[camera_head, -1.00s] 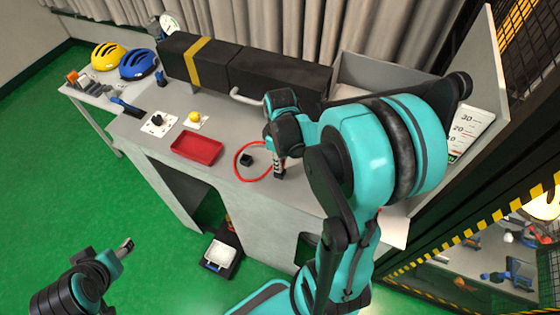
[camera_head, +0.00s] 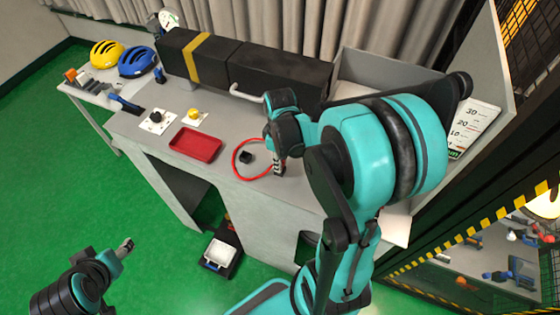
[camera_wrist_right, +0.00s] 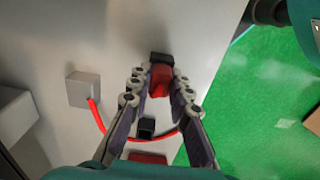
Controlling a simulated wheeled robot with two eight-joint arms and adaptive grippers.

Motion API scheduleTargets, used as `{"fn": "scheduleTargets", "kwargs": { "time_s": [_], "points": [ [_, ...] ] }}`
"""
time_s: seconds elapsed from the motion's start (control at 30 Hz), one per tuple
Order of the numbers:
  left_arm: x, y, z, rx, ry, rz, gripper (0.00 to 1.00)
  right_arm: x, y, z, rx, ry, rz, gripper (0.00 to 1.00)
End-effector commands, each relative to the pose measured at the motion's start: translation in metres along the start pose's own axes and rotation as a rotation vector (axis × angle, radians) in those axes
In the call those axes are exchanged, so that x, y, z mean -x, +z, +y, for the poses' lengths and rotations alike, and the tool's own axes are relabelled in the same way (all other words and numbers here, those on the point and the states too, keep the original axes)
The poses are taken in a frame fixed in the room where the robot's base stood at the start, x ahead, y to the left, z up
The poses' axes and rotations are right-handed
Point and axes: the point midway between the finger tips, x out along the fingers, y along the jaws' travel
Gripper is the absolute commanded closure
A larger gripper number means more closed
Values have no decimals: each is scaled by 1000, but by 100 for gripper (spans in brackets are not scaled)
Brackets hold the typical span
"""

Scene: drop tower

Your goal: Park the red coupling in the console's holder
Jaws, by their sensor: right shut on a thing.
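In the right wrist view my right gripper (camera_wrist_right: 160,88) is shut on the red coupling (camera_wrist_right: 160,80). A dark block (camera_wrist_right: 162,57) shows at the coupling's far end; I cannot tell whether it is part of it. In the head view the right gripper (camera_head: 279,168) is low over the console's front part, and the coupling is mostly hidden. A small black block (camera_head: 246,157), which looks like the holder, stands left of the gripper, inside the hose loop; it also shows in the wrist view (camera_wrist_right: 147,126). My left gripper (camera_head: 127,244) hangs over the floor, its opening unclear.
The red hose (camera_head: 234,163) curves over the console top (camera_head: 225,178). A red tray (camera_head: 196,144), a black knob (camera_head: 156,116) and a yellow button (camera_head: 194,113) lie to the left. A long black box (camera_head: 275,75) stands behind. Green floor lies open in front.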

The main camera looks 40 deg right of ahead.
Motion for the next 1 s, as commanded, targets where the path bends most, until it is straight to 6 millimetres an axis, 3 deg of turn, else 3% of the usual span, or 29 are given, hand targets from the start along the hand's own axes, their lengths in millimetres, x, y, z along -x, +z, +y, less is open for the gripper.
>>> {"fn": "scheduleTargets", "kwargs": {
  "time_s": [0.1,0.13,0.2,0.23,0.63,1.0],
  "points": [
    [-3,2,0,0,0,0,45,-3,0,0,0,0,0,98],
    [-3,2,0,0,0,0,45,-3,0,0,0,0,0,79],
    [-2,2,0,0,0,0,45,-2,0,0,0,0,0,60],
    [-2,2,0,0,0,0,45,-2,0,0,0,0,0,57],
    [-2,2,0,0,0,0,45,5,0,0,0,0,0,57],
    [-2,1,0,0,0,0,45,75,0,0,0,0,0,57]
  ]
}}
